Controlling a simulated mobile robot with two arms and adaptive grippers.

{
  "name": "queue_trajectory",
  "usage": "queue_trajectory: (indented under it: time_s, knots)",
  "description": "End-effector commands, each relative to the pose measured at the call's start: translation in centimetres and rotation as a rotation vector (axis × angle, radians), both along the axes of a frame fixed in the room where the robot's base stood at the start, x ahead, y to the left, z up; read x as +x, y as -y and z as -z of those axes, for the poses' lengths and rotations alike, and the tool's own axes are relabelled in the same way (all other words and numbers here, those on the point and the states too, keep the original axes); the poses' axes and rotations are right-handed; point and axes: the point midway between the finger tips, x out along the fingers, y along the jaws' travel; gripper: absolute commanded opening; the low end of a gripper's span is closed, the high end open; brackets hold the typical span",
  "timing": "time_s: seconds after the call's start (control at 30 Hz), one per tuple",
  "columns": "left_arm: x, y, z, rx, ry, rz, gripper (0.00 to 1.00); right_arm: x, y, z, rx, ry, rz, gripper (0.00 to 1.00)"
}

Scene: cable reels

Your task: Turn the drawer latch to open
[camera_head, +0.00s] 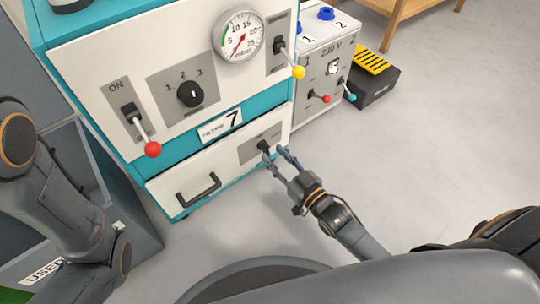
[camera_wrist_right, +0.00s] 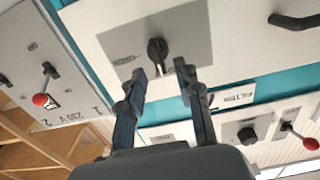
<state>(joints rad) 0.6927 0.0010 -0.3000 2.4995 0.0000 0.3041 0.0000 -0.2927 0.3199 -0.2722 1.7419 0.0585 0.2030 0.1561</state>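The drawer latch (camera_head: 263,146) is a small black knob on a grey plate at the right end of the white drawer front (camera_head: 222,174). In the right wrist view the latch (camera_wrist_right: 157,50) stands upright on its grey plate, just beyond my fingertips. My right gripper (camera_head: 275,157) is open, its fingers pointing at the latch. In the right wrist view the gripper (camera_wrist_right: 161,76) has a clear gap between its fingers, and the latch shows in that gap. I cannot tell whether they touch it. My left arm is at the left edge of the head view; its gripper is not seen.
A black drawer handle (camera_head: 198,188) sits left of the latch. Above are a selector knob (camera_head: 190,93), a red-tipped lever (camera_head: 152,148) and a gauge (camera_head: 239,35). A 230 V box (camera_head: 324,70) and a black-yellow case (camera_head: 374,76) stand right. The floor at right is clear.

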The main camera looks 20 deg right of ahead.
Motion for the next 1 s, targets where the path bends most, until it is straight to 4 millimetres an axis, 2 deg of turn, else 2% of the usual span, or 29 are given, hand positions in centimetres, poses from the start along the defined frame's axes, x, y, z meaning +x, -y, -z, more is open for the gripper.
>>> queue_trajectory:
  time_s: [0.03, 0.2, 0.57, 0.73, 1.0]
  knots:
    - [-0.4, 0.0, 0.6, 0.0, 0.01, 0.0, 0.0, 0.9, -0.3, 0.3, 0.0, 0.004, -0.001, 0.34]
    - [-0.2, 0.0, 1.4, 0.0, 0.005, -0.001, 0.0, 2.4, -0.9, 0.1, 0.0, 0.001, 0.0, 0.34]
    - [-0.2, 0.0, 1.5, 0.0, 0.005, -0.001, 0.0, 2.9, -1.0, 0.0, 0.0, -0.001, 0.0, 0.34]
    - [-0.2, 0.0, 1.5, 0.0, 0.006, 0.0, 0.0, 2.9, -1.0, 0.0, 0.0, -0.001, 0.0, 0.01]
    - [-0.2, 0.0, 1.5, 0.0, 0.006, 0.0, 0.0, 2.9, -1.0, -0.1, 0.001, 0.002, 0.001, 0.0]
